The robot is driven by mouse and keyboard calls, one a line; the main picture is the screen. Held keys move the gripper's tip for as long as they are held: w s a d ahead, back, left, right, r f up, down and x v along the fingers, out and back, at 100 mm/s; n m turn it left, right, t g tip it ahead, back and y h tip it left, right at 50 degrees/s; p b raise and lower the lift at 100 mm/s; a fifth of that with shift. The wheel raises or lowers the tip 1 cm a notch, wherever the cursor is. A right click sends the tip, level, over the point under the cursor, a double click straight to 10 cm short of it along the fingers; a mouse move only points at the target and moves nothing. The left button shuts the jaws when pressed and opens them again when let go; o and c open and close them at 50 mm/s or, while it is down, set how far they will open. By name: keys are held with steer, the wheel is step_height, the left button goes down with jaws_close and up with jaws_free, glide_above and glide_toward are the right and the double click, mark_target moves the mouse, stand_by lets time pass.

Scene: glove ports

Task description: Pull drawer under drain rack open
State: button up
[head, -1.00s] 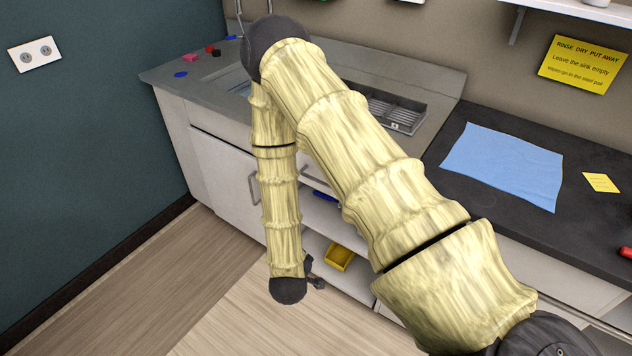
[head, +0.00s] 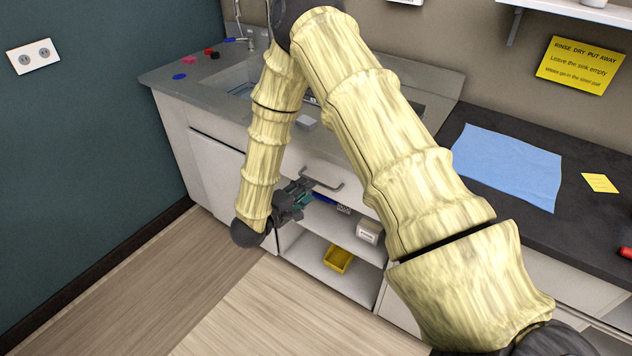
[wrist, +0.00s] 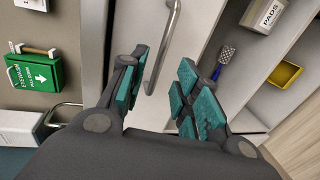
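The drawer front (head: 332,164) is a pale panel below the sink counter, with a grey bar handle (head: 324,184). It looks closed. My gripper (head: 303,192) is at the left part of this handle in the head view. In the wrist view my gripper (wrist: 162,92) is open, with teal pads spread apart. The bar handle (wrist: 167,45) runs lengthwise in the gap between the fingers, nearer the left finger. I cannot tell whether it touches. The drawer front (wrist: 200,28) lies behind it. The drain rack is mostly hidden behind my arm in the head view.
Below the drawer is an open shelf with a yellow bin (head: 338,259), a white box (head: 368,231) and a blue-handled brush (wrist: 225,58). A blue cloth (head: 508,165) lies on the dark counter. Open floor (head: 230,310) is in front.

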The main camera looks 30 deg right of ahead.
steer(key=shift+p+x, duration=0.45)
steer(key=shift+x, duration=3.05)
jaws_close()
